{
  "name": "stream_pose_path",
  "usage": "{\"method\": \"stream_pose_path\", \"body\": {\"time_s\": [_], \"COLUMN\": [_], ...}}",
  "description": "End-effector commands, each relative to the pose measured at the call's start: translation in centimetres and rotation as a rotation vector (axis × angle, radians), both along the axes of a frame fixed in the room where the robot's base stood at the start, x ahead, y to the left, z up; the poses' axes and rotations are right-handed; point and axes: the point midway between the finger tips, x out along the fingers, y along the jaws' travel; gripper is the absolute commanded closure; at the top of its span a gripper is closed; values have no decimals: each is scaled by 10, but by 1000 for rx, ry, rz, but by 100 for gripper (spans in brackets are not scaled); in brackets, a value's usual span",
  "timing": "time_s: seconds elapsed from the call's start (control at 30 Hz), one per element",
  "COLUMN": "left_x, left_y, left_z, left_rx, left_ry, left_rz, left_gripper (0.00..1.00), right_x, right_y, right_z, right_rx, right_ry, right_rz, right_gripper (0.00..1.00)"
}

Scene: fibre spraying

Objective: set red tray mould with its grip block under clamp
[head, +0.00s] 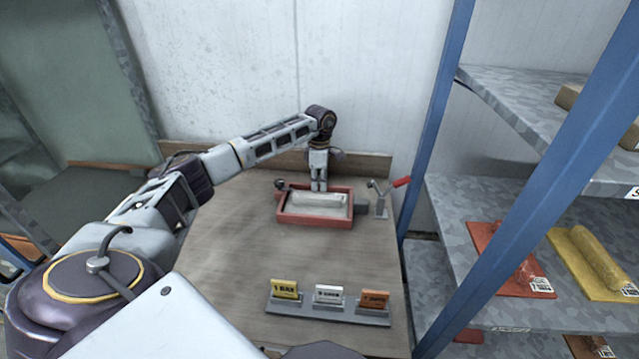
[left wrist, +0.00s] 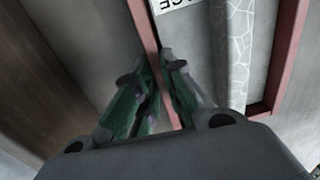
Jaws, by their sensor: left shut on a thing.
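The red tray mould (head: 314,222) lies on the far part of the wooden table, with a pale grey form inside its red walls. My left gripper (head: 319,187) points down at the tray's back wall. In the left wrist view the fingers (left wrist: 160,62) are closed on the red wall (left wrist: 141,22), one on each side. A dark block (head: 360,204) sits at the tray's right end; I cannot tell whether it is the grip block. The clamp (head: 381,203), with its red handle raised to the right, stands just right of that block. My right gripper is not seen.
A rack with yellow, white and orange cards (head: 330,309) stands at the table's front. A blue-framed shelf (head: 452,150) on the right holds red and yellow moulds. A dark knob (head: 281,185) is at the tray's back left. The table's middle is clear.

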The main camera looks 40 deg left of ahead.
Motion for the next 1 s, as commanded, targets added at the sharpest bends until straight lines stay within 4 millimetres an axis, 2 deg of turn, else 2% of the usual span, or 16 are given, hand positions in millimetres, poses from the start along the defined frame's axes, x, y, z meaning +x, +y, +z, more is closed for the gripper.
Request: {"method": "stream_pose_path", "body": {"time_s": [1.0], "left_x": [-2], "left_y": [-3], "left_z": [-13], "left_rx": [-4], "left_ry": [10], "left_rz": [-3], "left_gripper": [100], "right_x": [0], "right_y": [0], "right_z": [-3], "right_rx": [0], "right_ry": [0], "right_rz": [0], "right_gripper": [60]}}
